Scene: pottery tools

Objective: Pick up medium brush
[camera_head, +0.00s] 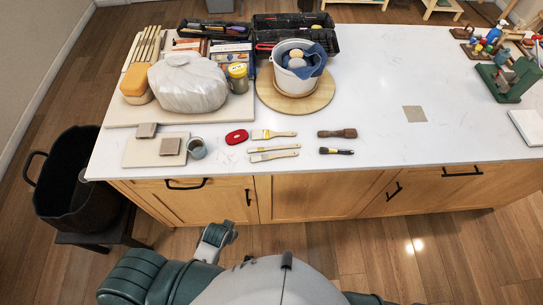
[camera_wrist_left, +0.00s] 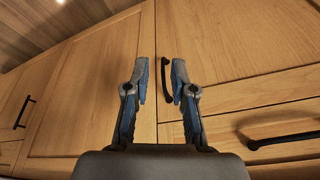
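Three pale-handled brushes lie near the front edge of the table in the head view: a wide one (camera_head: 273,134), a middle one (camera_head: 273,149) and a lower one (camera_head: 274,156). The middle one looks between the others in position; which is the medium brush I cannot tell for sure. A dark brown brush (camera_head: 337,133) and a black-and-yellow brush (camera_head: 336,151) lie to their right. My left gripper (camera_wrist_left: 161,75) is open and empty in the left wrist view, facing the cabinet doors, away from the brushes. My right gripper is not visible.
The white table (camera_head: 400,145) has wooden cabinet doors (camera_head: 310,198) with black handles below. A red object (camera_head: 236,136), a small cup (camera_head: 197,149) and a board (camera_head: 140,153) lie left of the brushes. A bucket (camera_head: 296,75) stands behind. Free table lies right.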

